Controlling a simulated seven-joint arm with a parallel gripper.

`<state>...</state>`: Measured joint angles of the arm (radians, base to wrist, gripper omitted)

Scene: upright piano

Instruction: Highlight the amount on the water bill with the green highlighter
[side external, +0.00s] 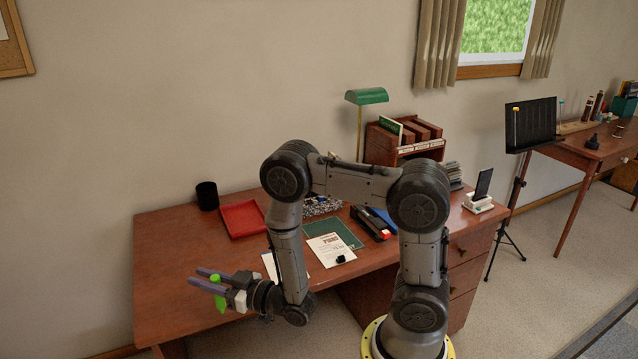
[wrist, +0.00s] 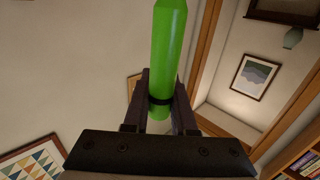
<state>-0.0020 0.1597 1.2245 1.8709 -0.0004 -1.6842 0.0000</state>
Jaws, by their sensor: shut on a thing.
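My gripper (side external: 204,278) is shut on the green highlighter (side external: 220,303), beyond the front left part of the desk in the side view. In the wrist view the highlighter (wrist: 168,50) stands between the fingers, with a dark band near the grip. A printed white sheet (side external: 326,245) lies at the front of the desk, partly over a green mat (side external: 346,232). A small black object (side external: 341,259) is on the sheet's lower edge. Another white paper (side external: 268,265) is partly hidden behind my arm. I cannot read which paper is the water bill.
On the desk (side external: 175,255) are a black cup (side external: 207,196), a red tray (side external: 243,219), a black and red stapler-like object (side external: 371,224), a file organizer (side external: 382,145) and a green lamp (side external: 366,96). The left side of the desk is clear. The wrist view shows walls and framed pictures.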

